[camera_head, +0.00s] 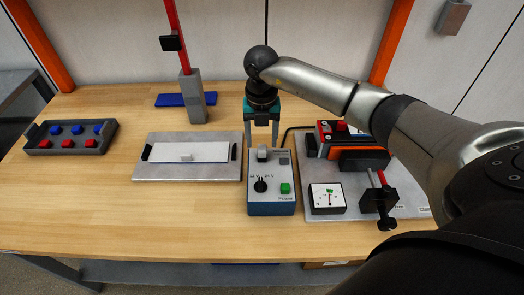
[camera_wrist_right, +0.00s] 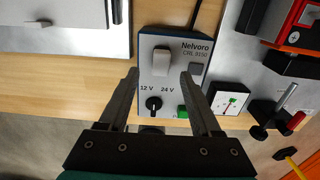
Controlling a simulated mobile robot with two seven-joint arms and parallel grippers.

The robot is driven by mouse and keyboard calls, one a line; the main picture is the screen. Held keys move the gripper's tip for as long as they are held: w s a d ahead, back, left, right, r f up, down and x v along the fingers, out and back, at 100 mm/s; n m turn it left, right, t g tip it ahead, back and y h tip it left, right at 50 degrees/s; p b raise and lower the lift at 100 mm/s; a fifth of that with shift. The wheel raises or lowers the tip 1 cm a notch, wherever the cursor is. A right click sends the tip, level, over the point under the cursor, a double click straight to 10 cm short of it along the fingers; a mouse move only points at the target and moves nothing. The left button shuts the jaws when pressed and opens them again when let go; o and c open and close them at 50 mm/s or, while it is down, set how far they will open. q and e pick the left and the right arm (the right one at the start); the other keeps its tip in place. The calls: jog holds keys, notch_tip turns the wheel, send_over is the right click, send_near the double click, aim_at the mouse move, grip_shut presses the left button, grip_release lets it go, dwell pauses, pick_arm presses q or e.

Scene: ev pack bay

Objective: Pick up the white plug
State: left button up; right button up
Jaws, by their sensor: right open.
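A pale grey-white block, which looks like the white plug (camera_head: 262,153), sits on the far end of the blue-sided power unit (camera_head: 271,205). In the right wrist view the plug (camera_wrist_right: 162,62) stands on the unit's grey top (camera_wrist_right: 175,88), left of a small grey square. My right gripper (camera_head: 262,143) points down over that end of the unit. It is open, and in the wrist view its two fingertips (camera_wrist_right: 160,75) lie on either side of the plug, apart from it. I cannot tell the exact height gap. My left gripper is not in view.
Close right are a gauge (camera_head: 327,198), a red-black device (camera_head: 350,145) and a black clamp (camera_head: 379,203) on a grey plate. Left are a white-topped plate (camera_head: 190,175), a grey post (camera_head: 192,97) and a tray (camera_head: 70,137) of red and blue pieces. The front left table is clear.

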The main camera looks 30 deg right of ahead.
aim_at(262, 149)
notch_tip(262, 149, down, 4)
jog(key=shift+d+r, duration=0.1)
jog(key=shift+r, duration=0.15)
grip_shut()
dwell(0.4)
